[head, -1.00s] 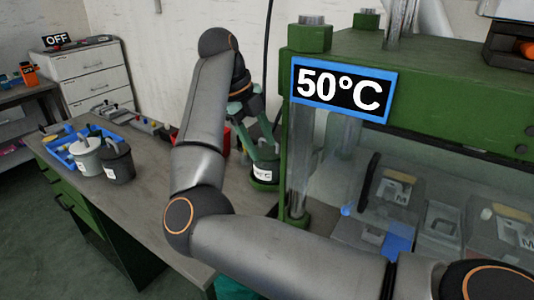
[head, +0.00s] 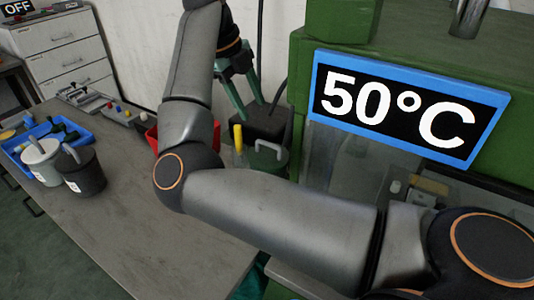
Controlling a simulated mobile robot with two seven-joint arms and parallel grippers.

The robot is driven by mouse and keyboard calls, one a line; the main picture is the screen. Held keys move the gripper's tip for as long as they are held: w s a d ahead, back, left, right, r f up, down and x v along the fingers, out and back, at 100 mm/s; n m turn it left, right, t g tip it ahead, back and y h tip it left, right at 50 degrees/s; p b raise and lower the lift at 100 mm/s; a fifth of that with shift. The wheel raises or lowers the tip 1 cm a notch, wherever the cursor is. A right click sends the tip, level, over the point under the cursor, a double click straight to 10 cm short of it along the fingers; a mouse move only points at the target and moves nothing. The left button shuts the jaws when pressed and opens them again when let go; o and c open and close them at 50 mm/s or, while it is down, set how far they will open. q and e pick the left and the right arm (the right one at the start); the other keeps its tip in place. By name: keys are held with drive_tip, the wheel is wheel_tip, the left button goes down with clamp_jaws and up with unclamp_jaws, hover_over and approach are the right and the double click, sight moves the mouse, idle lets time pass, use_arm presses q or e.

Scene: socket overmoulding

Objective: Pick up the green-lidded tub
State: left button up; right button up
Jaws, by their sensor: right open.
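The green-lidded tub (head: 270,159) stands at the back of the bench beside the green press. Its lid has a grey loop handle, and my right forearm hides its lower part. My right gripper (head: 250,106) has green fingers, pointing down and spread open with nothing between them. It appears above and slightly left of the tub in the picture, apart from the handle. My left gripper is not in view.
A white tub (head: 40,163) and a dark grey tub (head: 83,174) stand by a blue tray (head: 75,132) at the left. The green press with a 50°C sign (head: 408,107) bounds the right. A red bin (head: 152,137) is behind my arm. The front bench is clear.

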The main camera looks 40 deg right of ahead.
drive_tip(key=b, duration=0.1)
hover_over(268, 143)
drive_tip(key=a, duration=0.2)
wheel_tip(268, 143, down, 6)
drive_tip(key=shift+w+x, duration=0.2)
drive_tip(key=shift+x, duration=1.3)
drive_tip(key=shift+w+x, duration=0.15)
drive_tip(key=shift+x, duration=1.35)
drive_tip(key=shift+c, duration=0.3)
clamp_jaws()
drive_tip(key=shift+w, duration=0.1)
